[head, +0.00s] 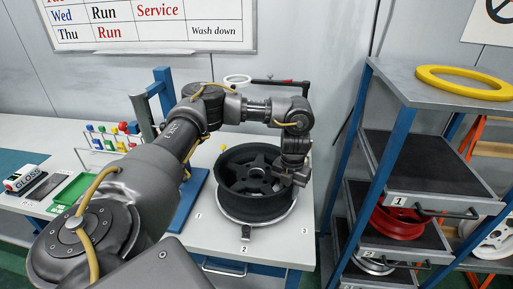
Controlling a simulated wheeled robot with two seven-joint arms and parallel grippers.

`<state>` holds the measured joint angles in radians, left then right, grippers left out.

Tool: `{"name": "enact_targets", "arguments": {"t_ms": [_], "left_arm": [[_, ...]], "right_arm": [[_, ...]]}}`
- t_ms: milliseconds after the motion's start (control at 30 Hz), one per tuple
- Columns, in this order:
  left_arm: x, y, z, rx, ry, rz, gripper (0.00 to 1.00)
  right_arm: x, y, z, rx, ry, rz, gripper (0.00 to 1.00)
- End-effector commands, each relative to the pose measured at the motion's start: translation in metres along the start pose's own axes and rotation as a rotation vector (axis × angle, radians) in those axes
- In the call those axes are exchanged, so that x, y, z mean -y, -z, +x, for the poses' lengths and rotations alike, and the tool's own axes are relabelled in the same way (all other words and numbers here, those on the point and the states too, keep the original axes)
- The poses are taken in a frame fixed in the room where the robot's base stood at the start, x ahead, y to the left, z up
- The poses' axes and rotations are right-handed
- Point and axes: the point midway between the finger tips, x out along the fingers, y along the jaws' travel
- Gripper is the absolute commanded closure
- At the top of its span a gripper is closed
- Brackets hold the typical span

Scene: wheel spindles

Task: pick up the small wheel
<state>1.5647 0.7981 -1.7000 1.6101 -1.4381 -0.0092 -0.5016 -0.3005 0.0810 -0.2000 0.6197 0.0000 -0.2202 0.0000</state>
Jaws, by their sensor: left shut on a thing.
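A black spoked wheel (232,182) lies face up over a pale round plate (258,222) on the white bench, near its right end. My left arm reaches across the bench from the left. My left gripper (293,180) is at the right side of the black wheel, shut on its rim; the fingertips are small and partly hidden against the dark wheel. I cannot tell whether the wheel touches the plate. My right gripper is not in view.
A rack with blue posts on the right holds a yellow ring (464,83) on top and a red wheel (398,222) in a drawer. A white wheel (494,240) is at the far right. Coloured-top bottles (112,137) and a green tray (75,190) are on the bench's left.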

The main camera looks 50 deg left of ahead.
Motion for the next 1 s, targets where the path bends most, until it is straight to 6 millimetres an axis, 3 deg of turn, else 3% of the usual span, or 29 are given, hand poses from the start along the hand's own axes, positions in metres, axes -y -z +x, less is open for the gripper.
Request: {"name": "enact_targets", "arguments": {"t_ms": [1000], "left_arm": [[0.0001, -0.0012, -0.0022, 0.004, 0.001, 0.0, 1.0]], "right_arm": [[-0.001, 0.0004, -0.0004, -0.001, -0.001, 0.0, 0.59]]}}
